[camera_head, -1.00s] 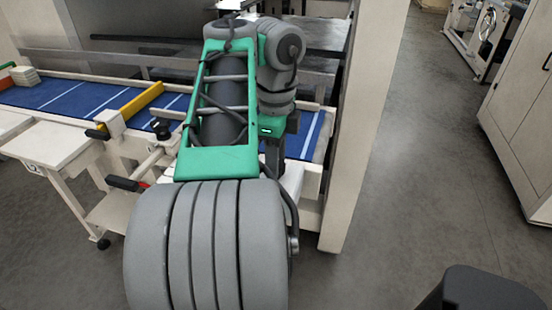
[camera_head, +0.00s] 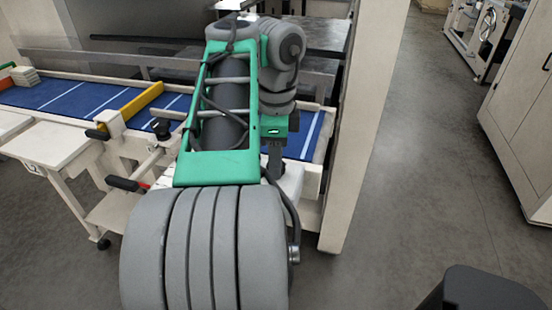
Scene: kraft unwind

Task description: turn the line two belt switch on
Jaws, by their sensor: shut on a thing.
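My gripper (camera_head: 275,160) is in the middle of the view, pointing down beyond my arm's large grey joint. Its dark fingers are shut at a white box (camera_head: 291,178) on the near side of the conveyor. The thing between them is mostly hidden by my arm, so the belt switch and its position cannot be read. The blue belt (camera_head: 60,95) with white cross lines runs behind my arm. A small label, apparently "L2" (camera_head: 33,170), is on the white side table.
A yellow bar (camera_head: 140,99) crosses the belt. Black-ended handles (camera_head: 97,134) (camera_head: 126,184) stick out at the left. A cream post (camera_head: 370,130) stands close to the right of my arm. The floor (camera_head: 420,180) further right is open up to a pale cabinet (camera_head: 525,110).

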